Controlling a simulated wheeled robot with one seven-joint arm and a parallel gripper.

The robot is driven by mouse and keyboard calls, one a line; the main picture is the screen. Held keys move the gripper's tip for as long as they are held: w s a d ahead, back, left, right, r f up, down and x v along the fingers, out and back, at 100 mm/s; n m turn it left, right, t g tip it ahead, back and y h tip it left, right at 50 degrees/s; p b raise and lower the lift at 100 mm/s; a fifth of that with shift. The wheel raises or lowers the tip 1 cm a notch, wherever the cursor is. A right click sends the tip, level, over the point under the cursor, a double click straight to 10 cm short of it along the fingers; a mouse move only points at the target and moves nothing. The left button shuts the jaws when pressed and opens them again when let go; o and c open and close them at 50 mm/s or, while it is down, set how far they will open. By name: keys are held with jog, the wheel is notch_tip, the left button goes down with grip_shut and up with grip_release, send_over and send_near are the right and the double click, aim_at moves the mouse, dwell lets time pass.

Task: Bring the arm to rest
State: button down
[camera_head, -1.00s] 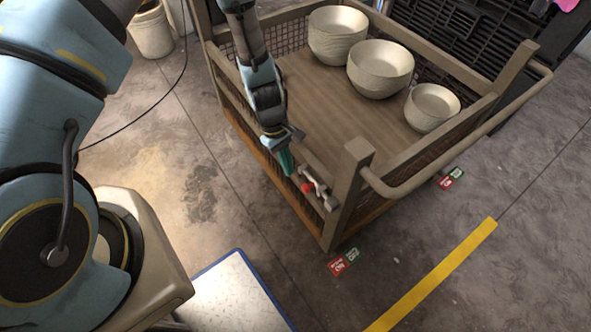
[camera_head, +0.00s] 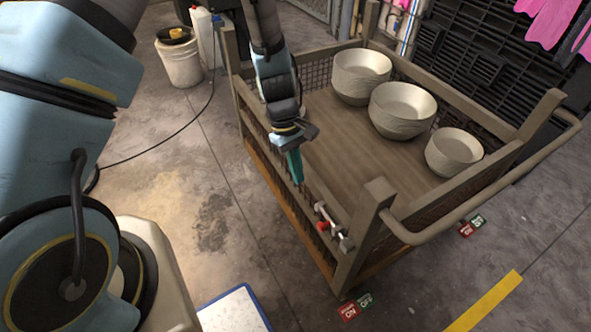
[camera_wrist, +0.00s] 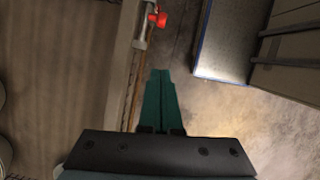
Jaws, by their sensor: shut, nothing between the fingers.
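My gripper (camera_head: 296,181) has teal fingers that are closed together with nothing between them. In the head view it points down at the near-left side of the wooden crate cart (camera_head: 375,215), beside its top rail. In the wrist view the shut fingers (camera_wrist: 160,75) point toward the top of the picture, just right of the cart's rail (camera_wrist: 124,70). A metal latch with a red knob (camera_head: 321,207) sits on the rail a little beyond the fingertips. It also shows in the wrist view (camera_wrist: 158,19), apart from the fingers.
Three stacks or single pale bowls (camera_head: 402,108) stand along the far side of the cart floor. A white bucket (camera_head: 180,60) stands behind left. A metal plate with a blue edge (camera_head: 236,310) lies at the front. Grey floor (camera_head: 180,180) left of the cart is mostly clear.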

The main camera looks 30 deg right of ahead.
jog(key=w+a+r+t, duration=0.2)
jog(key=w+a+r, duration=1)
jog(key=a, duration=0.2)
jog(key=a+r+m+t, duration=0.1)
jog(key=a+r, duration=0.4)
jog(key=a, duration=0.5)
jog(key=a+r+m+t, duration=0.1)
jog(key=a+r, duration=0.4)
jog(key=a, duration=0.5)
jog(key=shift+s+r+t, duration=0.2)
jog(key=shift+r+t, duration=0.2)
jog(key=shift+t, duration=0.2)
